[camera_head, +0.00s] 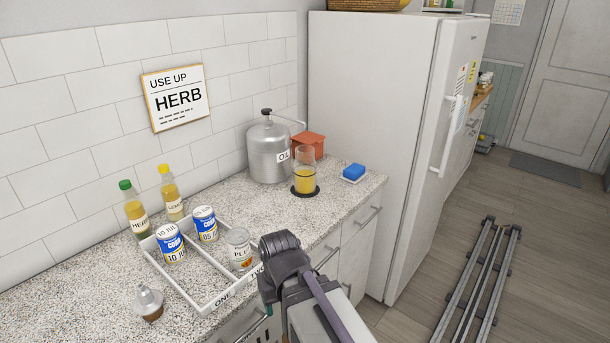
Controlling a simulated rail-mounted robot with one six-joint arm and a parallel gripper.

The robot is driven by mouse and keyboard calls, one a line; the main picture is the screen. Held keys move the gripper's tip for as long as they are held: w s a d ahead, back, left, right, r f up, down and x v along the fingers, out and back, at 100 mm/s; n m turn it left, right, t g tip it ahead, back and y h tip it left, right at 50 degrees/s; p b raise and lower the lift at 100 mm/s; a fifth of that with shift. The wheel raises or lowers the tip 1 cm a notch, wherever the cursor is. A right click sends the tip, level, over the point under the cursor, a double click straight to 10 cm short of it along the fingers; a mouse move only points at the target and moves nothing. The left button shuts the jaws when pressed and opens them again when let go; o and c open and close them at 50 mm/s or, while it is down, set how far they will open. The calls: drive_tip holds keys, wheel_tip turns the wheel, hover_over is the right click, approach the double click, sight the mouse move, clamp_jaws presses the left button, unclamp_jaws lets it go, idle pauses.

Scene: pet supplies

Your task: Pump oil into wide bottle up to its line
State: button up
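A silver oil canister (269,152) labelled "OIL" stands at the back of the counter, with a dark pump knob on top and a thin spout reaching right. A wide clear glass vessel (305,157) stands upright on a dark round coaster (304,193), in front and to the right of the canister. Yellow liquid (304,180) fills its lower part; the upper part is clear. I cannot make out its line clearly. My arm rises from the bottom centre, its joint in front of the counter edge. I cannot make out my gripper's fingers.
A fridge (375,130) bounds the right.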

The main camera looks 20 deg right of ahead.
clamp_jaws()
idle(0.4)
idle(0.7)
drive_tip(key=shift+r, duration=0.1)
